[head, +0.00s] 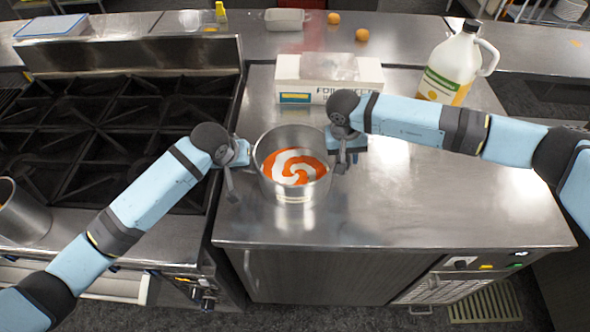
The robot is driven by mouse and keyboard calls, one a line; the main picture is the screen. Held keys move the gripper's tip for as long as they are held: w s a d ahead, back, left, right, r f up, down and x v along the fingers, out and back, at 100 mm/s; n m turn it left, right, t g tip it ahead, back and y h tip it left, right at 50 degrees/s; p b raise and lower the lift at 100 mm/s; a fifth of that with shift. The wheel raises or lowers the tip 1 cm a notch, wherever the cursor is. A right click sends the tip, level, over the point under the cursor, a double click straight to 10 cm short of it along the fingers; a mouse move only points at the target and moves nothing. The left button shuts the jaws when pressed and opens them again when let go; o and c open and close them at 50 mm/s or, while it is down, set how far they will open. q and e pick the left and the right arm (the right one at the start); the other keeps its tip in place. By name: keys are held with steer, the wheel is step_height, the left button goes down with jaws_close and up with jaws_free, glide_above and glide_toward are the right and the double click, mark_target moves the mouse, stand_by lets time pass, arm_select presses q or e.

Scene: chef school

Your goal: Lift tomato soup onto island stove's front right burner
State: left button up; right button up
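A steel pot (290,192) of orange-red tomato soup (311,168) with a white swirl stands upright on the steel counter, just right of the stove. The black-grated stove (105,130) is at the left; its front right burner area (180,185) is partly covered by my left arm. My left gripper (232,182) points down at the pot's left side. My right gripper (343,163) points down at its right side. Both are at or very near the pot's sides. I cannot make out the handles or whether the fingers are closed on them.
A white foil box (325,80) stands behind the pot, and a white jug (448,65) with a yellow-green label stands at the back right. Another steel pot (20,215) is at the far left. The counter right of the pot is clear.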

arm_select(q)
steer(key=shift+f, duration=0.15)
arm_select(e)
steer(key=shift+f, duration=0.2)
arm_select(q)
jaws_close()
arm_select(e)
jaws_close()
arm_select(q)
steer(key=shift+w, duration=0.1)
arm_select(e)
steer(key=shift+r, duration=0.15)
stand_by(0.8)
